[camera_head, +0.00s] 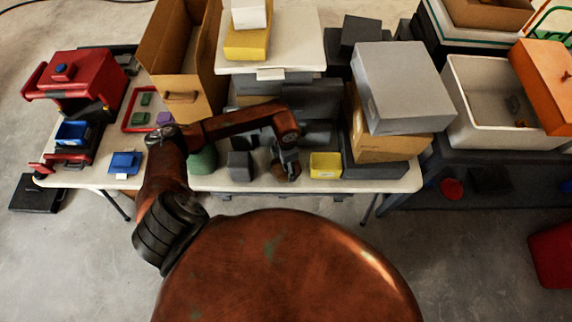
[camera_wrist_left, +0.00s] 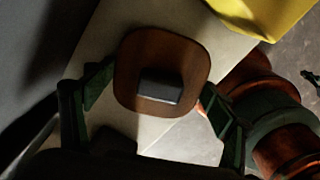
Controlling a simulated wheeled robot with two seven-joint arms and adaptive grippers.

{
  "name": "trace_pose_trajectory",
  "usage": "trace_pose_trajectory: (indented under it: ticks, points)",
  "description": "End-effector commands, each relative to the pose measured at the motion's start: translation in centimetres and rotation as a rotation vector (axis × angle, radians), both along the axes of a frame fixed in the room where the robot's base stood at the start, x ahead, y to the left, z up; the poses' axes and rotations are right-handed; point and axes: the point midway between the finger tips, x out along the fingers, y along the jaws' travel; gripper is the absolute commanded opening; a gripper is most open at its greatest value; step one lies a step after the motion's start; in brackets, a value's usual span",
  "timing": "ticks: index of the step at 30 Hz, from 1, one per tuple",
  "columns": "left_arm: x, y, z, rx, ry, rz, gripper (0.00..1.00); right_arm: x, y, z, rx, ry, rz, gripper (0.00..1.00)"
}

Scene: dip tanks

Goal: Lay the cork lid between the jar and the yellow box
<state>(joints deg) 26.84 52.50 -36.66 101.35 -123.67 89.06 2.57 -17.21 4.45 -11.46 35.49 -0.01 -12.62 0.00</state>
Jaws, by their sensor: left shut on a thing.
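The cork lid (camera_wrist_left: 130,72) is a brown, rounded square with a dark grey block-shaped knob, seen from above in the left wrist view. My left gripper (camera_wrist_left: 155,88) is shut on it, one finger at each side. In the head view my left gripper (camera_head: 287,170) is low over the table's front part, just left of the yellow box (camera_head: 325,166). The yellow box also shows at the top right of the left wrist view (camera_wrist_left: 265,14). A dull green rounded thing (camera_head: 203,161), perhaps the jar, stands further left, partly hidden by my arm. My right gripper is out of view.
A dark grey block (camera_head: 240,167) stands on the white table (camera_head: 210,184) left of my gripper. Grey and brown boxes (camera_head: 402,88) are stacked at the right. A tall open cardboard box (camera_head: 178,50) stands behind my arm. The table's front edge is close.

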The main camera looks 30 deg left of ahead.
Motion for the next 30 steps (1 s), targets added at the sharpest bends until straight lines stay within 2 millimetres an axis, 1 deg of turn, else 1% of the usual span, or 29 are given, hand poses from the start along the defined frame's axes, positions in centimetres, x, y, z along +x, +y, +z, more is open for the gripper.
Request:
trace_pose_trajectory:
  ticks: [6,7,14,22,25,28,30]
  points:
    - [0.0,0.0,-0.3,0.0,0.0,-0.001,0.54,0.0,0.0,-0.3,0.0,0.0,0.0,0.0]
    - [0.0,0.0,-0.4,0.0,0.0,-0.001,0.78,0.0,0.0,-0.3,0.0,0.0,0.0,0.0]
    - [0.0,0.0,-0.2,-0.001,-0.001,-0.001,0.94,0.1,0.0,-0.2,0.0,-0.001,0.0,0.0]
    - [0.0,0.0,-0.2,-0.001,-0.001,-0.001,0.95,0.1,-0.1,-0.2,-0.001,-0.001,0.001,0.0]
    - [0.0,-0.1,0.1,-0.001,-0.001,0.0,0.95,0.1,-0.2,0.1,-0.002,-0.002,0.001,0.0]
    - [0.1,0.0,1.3,0.0,-0.002,-0.001,0.95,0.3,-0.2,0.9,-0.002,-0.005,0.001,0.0]
    - [0.1,0.0,2.6,0.0,-0.004,-0.002,0.95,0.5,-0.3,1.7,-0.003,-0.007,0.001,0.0]
